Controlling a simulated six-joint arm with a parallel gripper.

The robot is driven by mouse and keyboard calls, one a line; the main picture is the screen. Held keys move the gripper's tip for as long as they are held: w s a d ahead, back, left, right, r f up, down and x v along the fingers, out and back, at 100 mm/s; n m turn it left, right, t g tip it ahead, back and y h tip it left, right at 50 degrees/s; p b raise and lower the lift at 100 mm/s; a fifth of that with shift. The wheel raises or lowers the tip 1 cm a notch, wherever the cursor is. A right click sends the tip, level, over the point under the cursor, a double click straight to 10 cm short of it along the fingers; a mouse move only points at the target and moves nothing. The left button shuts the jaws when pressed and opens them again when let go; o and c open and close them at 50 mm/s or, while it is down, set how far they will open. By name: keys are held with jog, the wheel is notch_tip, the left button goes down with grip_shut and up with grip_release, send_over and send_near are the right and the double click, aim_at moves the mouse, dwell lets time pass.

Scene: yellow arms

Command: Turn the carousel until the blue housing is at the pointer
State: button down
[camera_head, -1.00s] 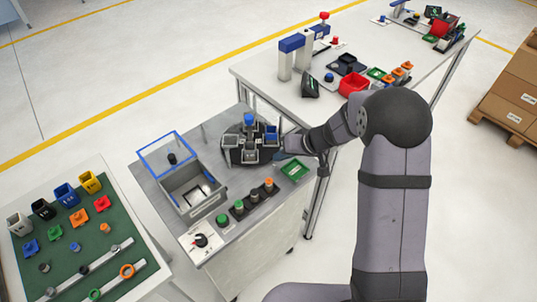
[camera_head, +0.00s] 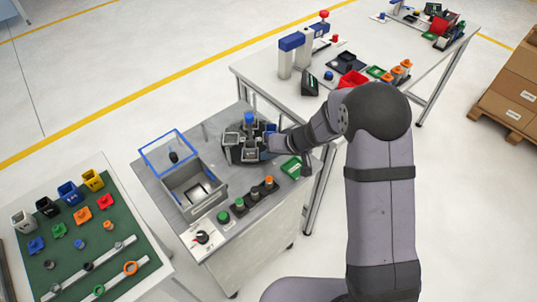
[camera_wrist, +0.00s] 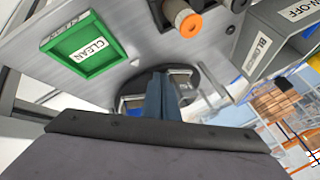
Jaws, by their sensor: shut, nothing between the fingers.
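The carousel (camera_head: 232,156) is a dark round turntable on the grey workbench, with a blue-topped post (camera_head: 249,118) at its middle and grey housings (camera_head: 231,140) around it. The blue housing (camera_head: 270,129) is on its right side, partly hidden by my gripper (camera_head: 272,144). My gripper is shut and empty at the right rim; whether it touches is unclear. In the wrist view, the closed fingers (camera_wrist: 163,96) reach over the dark carousel disc (camera_wrist: 186,78), with a pale housing behind them.
A green tray labelled CLEAN (camera_head: 292,167) lies just in front of my gripper. A grey bin with a blue frame (camera_head: 168,158) is left of the carousel. A row of buttons (camera_head: 240,203) runs along the front. A second table (camera_head: 262,80) stands behind.

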jog(key=shift+a+f+b, duration=0.15)
jog(key=shift+a+b, duration=0.05)
jog(key=shift+b, duration=0.35)
jog(key=shift+s+a+m+b, duration=0.15)
jog(key=shift+m+b, duration=0.15)
jog(key=shift+b, duration=0.15)
jog(key=shift+s+a, duration=0.1)
jog(key=shift+a, duration=0.05)
jog(key=shift+m+t+b, duration=0.3)
jog(key=shift+b, duration=0.1)
